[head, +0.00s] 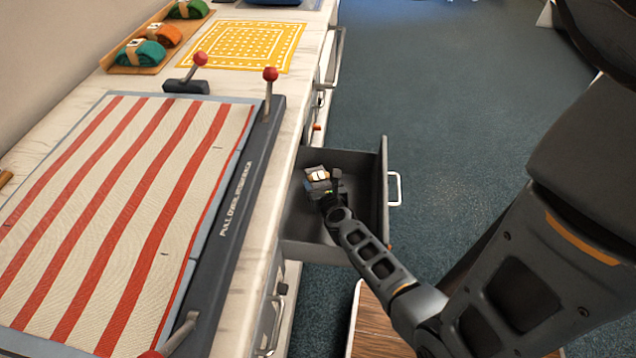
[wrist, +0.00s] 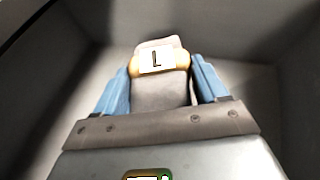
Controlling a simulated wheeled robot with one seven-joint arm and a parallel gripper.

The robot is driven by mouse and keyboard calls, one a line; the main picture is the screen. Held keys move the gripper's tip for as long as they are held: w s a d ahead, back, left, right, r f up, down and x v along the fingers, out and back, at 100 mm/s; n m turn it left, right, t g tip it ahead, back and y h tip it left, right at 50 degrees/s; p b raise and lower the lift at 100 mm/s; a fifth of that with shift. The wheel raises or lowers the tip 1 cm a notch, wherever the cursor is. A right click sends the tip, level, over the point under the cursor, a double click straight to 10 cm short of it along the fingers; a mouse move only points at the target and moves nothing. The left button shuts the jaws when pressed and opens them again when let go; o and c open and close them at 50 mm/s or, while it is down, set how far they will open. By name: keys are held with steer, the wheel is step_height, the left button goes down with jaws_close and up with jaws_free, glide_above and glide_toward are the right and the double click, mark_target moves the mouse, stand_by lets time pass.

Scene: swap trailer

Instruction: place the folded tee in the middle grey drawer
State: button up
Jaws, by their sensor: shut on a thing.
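The middle grey drawer (head: 365,218) is pulled open from the counter, with a white handle on its front. My gripper (head: 320,180) is inside the drawer space, toward its far side. In the wrist view my gripper (wrist: 160,92) has its two blue fingers closed on the sides of the folded tee (wrist: 160,100). The tee is pale grey with a tan band and a white label marked "L". It also shows small at my gripper's end in the head view (head: 317,174). Grey drawer walls surround it. I cannot tell whether the tee touches the drawer bottom.
A press with a red-striped cloth (head: 120,200) and red-knobbed levers covers the near counter. Beyond it lie a yellow patterned cloth (head: 247,45) and a wooden tray (head: 120,66) of rolled cloths. A wooden-topped piece (head: 375,325) stands below the drawer. Blue floor is clear to the right.

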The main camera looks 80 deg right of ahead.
mark_target(318, 183)
steer(key=d+f+b, duration=0.1)
steer(key=w+d+f+b, duration=0.1)
steer(key=d, duration=0.1)
steer(key=shift+w+f, duration=0.15)
steer(key=shift+f, duration=0.1)
steer(key=shift+a+r, duration=0.1)
steer(key=shift+r, duration=0.05)
steer(key=shift+f+b, duration=0.35)
steer(key=shift+f, duration=0.2)
steer(key=shift+f, duration=0.1)
steer(key=o, duration=1.1)
steer(key=shift+o, duration=0.2)
